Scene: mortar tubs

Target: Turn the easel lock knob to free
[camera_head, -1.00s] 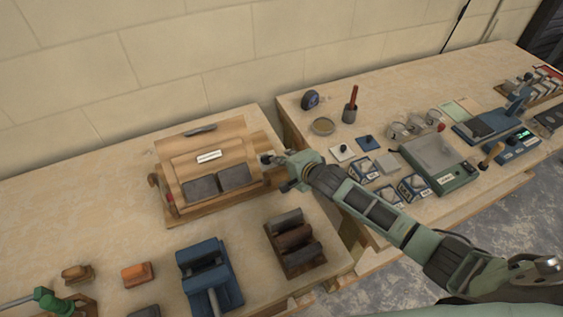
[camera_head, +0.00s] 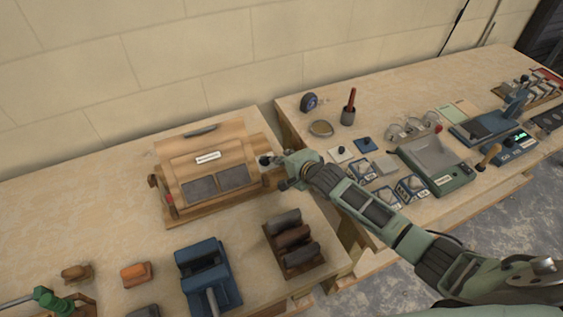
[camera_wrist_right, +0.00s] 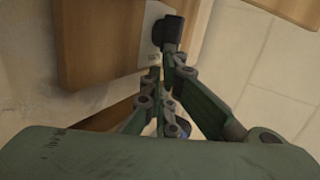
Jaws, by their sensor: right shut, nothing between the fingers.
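The wooden easel (camera_head: 208,160) stands on the left table with two dark grey panels on its sloped front. In the right wrist view, a black lock knob (camera_wrist_right: 172,33) sits on a pale plate (camera_wrist_right: 149,36) on the easel's wooden side (camera_wrist_right: 96,38). My right gripper (camera_head: 268,161) is at the easel's right side, and it hides the knob in the head view. In the right wrist view, the right gripper's fingertips (camera_wrist_right: 164,77) are together and empty, just below the knob. I cannot tell whether they touch it. My left gripper is not in view.
A blue stand (camera_head: 207,275) and a wooden rack (camera_head: 294,248) with dark rolls stand in front of the easel. The right table holds a green-grey scale (camera_head: 437,158) and a red-handled tool in a cup (camera_head: 348,112).

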